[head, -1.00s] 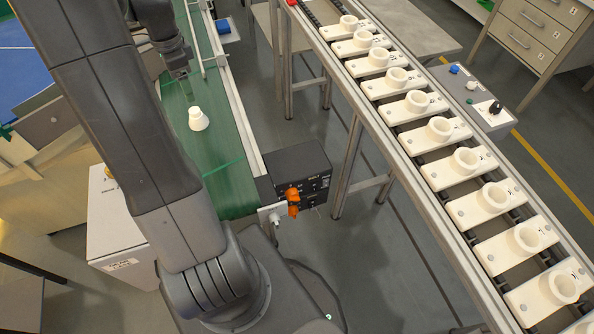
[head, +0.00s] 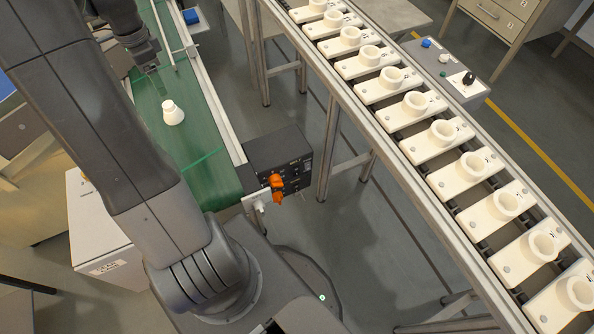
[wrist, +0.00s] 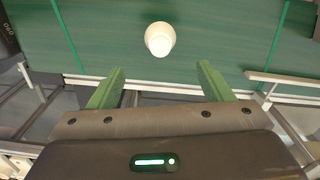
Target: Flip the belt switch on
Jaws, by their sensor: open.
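A black control box (head: 262,153) with an orange switch handle (head: 277,182) stands at the near end of the green belt (head: 205,178) in the head view. Small lettering and knobs on the box are too small to read. A white bulb (head: 172,112) stands on the belt and also shows in the wrist view (wrist: 160,38). My gripper (head: 154,72) is over the belt beyond the bulb, far from the orange handle. In the wrist view its green fingers (wrist: 160,72) are spread and empty, with the bulb ahead of them, apart from the tips.
A rack rail (head: 352,151) with several white socket holders (head: 389,86) runs along the right. A small grey panel (head: 450,80) with a blue button and a black knob lies beyond it. A white box (head: 100,235) stands left of my arm.

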